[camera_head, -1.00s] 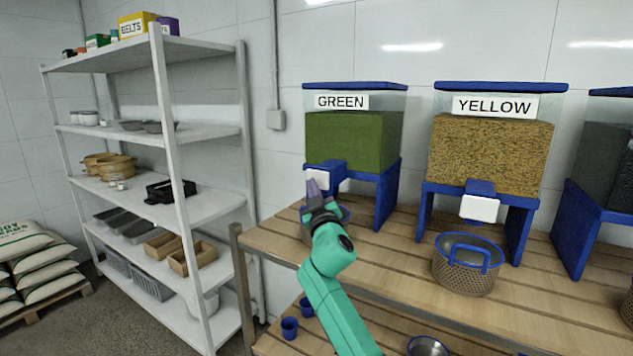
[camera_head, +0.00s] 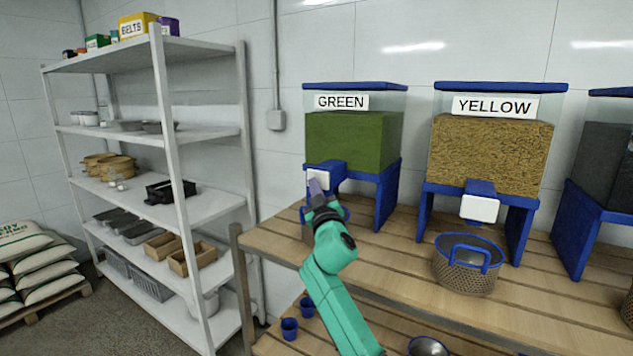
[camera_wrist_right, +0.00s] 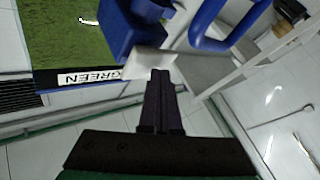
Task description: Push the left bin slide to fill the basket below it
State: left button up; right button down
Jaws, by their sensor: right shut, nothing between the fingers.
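The left bin (camera_head: 350,140) is labelled GREEN and holds green contents on a blue stand. Its slide has a white plate (camera_head: 318,176) at the front of the blue spout; the plate also shows in the wrist view (camera_wrist_right: 150,63). My right gripper (camera_head: 315,187) is shut and empty, with its fingertips at the plate in the head view. In the wrist view the fingertips (camera_wrist_right: 160,75) overlap the plate's edge; I cannot tell whether they touch. The basket (camera_head: 308,232) below the spout is mostly hidden behind my gripper and arm. My left gripper is not in view.
The YELLOW bin (camera_head: 490,150) stands to the right, with a mesh basket (camera_head: 466,276) below it. A dark bin (camera_head: 603,160) is at the right edge. A white shelf rack (camera_head: 187,200) stands at left. Blue cups (camera_head: 289,328) are on the lower shelf.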

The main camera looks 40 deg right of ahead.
jog(key=shift+w+d, duration=0.15)
jog(key=shift+d, duration=0.55)
dwell(0.5)
jog(key=shift+a, duration=0.15)
jog(key=shift+s+a+f, duration=0.1)
jog(key=shift+s+a, duration=0.1)
jog(key=shift+a, duration=0.4)
jog(key=shift+s+a, duration=0.15)
jog(key=shift+a, duration=0.4)
jog(key=a, duration=0.1)
jog(key=s+a, duration=0.1)
jog(key=a, duration=0.3)
jog(key=shift+s, duration=0.25)
jog(key=shift+d, duration=0.1)
dwell(0.3)
